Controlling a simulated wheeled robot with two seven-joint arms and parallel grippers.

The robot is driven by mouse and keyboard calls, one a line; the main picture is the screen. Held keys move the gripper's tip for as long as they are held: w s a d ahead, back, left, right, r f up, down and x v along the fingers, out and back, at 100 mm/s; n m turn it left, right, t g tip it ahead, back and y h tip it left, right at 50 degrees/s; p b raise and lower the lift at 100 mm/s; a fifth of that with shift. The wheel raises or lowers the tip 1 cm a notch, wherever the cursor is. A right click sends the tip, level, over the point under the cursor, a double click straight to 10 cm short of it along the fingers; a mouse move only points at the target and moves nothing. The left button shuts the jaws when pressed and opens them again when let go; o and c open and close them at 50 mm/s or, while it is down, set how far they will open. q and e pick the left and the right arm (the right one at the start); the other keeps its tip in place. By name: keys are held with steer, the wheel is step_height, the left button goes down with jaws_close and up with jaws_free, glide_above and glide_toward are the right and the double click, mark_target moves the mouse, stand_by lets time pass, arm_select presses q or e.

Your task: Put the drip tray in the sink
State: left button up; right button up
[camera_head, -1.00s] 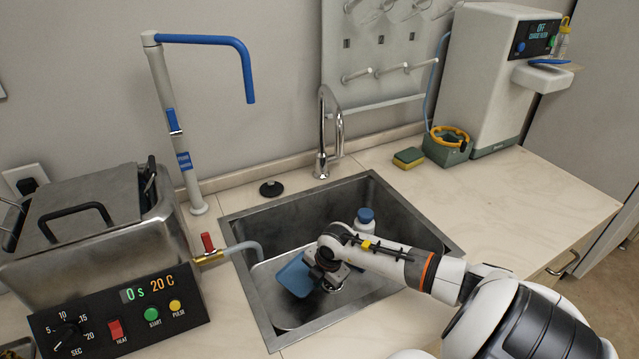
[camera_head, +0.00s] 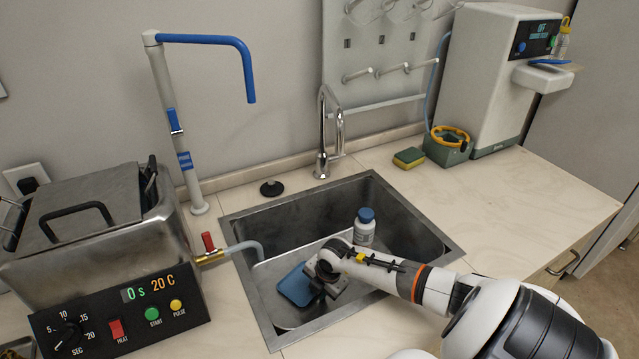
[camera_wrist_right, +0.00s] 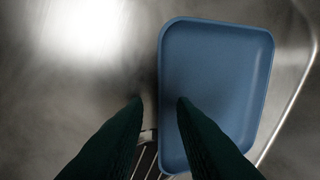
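The blue drip tray (camera_head: 296,284) lies in the metal sink (camera_head: 283,215), on the left part of the basin floor; it also shows in the right wrist view (camera_wrist_right: 218,75), looking flat. My right gripper (camera_head: 328,284) is down in the sink at the tray's right side. In the right wrist view its two dark fingers (camera_wrist_right: 160,103) are apart, one over the tray and one outside its edge, with visible gaps on both sides of the rim. My left gripper is out of view.
A white bottle with a blue cap (camera_head: 364,228) stands in the sink behind my right arm. The faucet (camera_head: 325,130) rises behind the basin. A heated bath (camera_head: 100,255) is at the left, its drain hose (camera_head: 243,247) reaching over the sink rim. The right counter is mostly clear.

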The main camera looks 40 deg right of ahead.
steer(key=shift+r, duration=0.1)
steer(key=v, duration=1.2)
